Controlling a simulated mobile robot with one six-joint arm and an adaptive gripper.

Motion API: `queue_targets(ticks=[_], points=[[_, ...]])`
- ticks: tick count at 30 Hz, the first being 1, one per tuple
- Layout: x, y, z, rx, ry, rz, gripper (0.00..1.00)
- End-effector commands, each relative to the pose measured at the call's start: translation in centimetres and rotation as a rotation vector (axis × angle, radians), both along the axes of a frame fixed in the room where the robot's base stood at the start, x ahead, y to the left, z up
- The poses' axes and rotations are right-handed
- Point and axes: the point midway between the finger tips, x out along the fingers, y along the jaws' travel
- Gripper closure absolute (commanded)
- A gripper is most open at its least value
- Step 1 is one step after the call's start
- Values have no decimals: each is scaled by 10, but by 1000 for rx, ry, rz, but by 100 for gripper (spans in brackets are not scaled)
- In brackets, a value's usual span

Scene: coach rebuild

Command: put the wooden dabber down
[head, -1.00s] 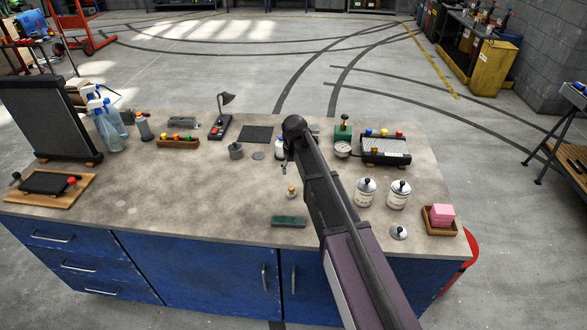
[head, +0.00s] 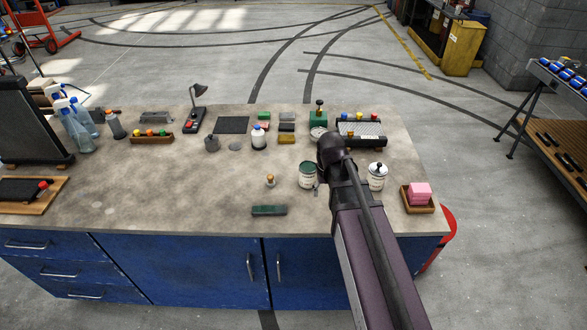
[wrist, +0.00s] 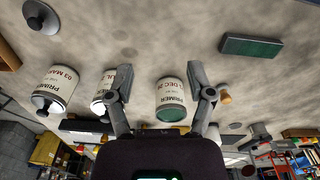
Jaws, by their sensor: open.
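The wooden dabber (head: 270,181) stands on the bench top (head: 150,200), behind the green block (head: 269,210) and left of the open primer tin (head: 307,174). In the wrist view a small orange-brown piece, likely the dabber (wrist: 225,97), shows just outside the right finger. My gripper (wrist: 159,75) is open, with nothing held between its fingers. The green-topped primer tin (wrist: 172,97) shows in the gap between them; I cannot tell how far off it is. In the head view my arm hides most of the gripper.
A lidded tin (head: 376,178) stands right of my arm, and a wooden tray with pink sponges (head: 419,194) at the right end. A loose lid (wrist: 40,18) shows in the wrist view. The bench's left middle is clear; bottles (head: 75,125) stand at far left.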

Motion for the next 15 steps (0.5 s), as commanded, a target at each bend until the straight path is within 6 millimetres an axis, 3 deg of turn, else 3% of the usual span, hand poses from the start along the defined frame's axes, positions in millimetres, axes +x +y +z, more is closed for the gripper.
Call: queue_targets(ticks=[1,6,10,15], points=[[-30,-16,0,-1,9,-34,31],[-74,-46,0,-3,29,-111,31],[-86,-54,0,-3,37,-137,31],[-86,-55,0,-3,38,-140,31]])
